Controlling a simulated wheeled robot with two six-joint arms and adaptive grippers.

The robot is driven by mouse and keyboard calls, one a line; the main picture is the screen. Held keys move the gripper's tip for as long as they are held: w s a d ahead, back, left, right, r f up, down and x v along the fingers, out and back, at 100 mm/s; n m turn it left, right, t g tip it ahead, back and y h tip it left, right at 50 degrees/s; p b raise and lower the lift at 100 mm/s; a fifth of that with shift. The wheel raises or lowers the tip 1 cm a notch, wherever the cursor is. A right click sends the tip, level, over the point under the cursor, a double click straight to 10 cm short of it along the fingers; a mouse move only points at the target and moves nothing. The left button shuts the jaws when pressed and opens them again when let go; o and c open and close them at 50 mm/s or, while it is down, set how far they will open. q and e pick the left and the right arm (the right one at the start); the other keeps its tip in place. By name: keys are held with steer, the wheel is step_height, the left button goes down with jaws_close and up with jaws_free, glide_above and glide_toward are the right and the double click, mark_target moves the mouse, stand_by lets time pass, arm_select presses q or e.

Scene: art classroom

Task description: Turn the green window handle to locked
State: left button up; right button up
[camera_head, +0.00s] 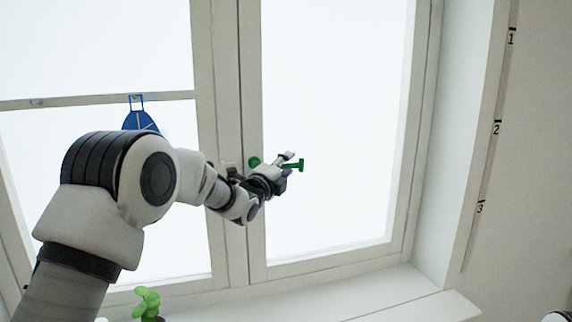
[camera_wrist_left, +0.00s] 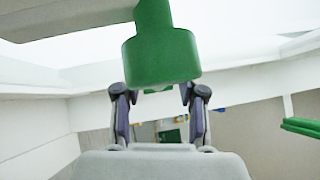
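Green window handle parts show on both sides of my left gripper (camera_head: 287,163) in the head view: a rounded green piece (camera_head: 254,162) by the window's middle post, and a green bar with a crosswise end (camera_head: 299,165) to the right. My gripper hides what lies between them. In the left wrist view a large green block with a narrower neck (camera_wrist_left: 160,58) hangs close, just above the gap between my fingers (camera_wrist_left: 160,100). The fingers are apart. I cannot tell whether they touch the green piece. My right gripper is not in view.
The window's middle post (camera_head: 228,120) stands behind my left arm. A blue item (camera_head: 139,118) shows at the left pane. A green plant (camera_head: 147,302) is at the lower left, by the sill (camera_head: 400,300). A green bar (camera_wrist_left: 303,127) shows at the wrist view's right edge.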

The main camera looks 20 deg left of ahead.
arm_select(q)
steer(key=shift+s+a, duration=0.1)
jaws_close()
steer(key=shift+r, duration=0.1)
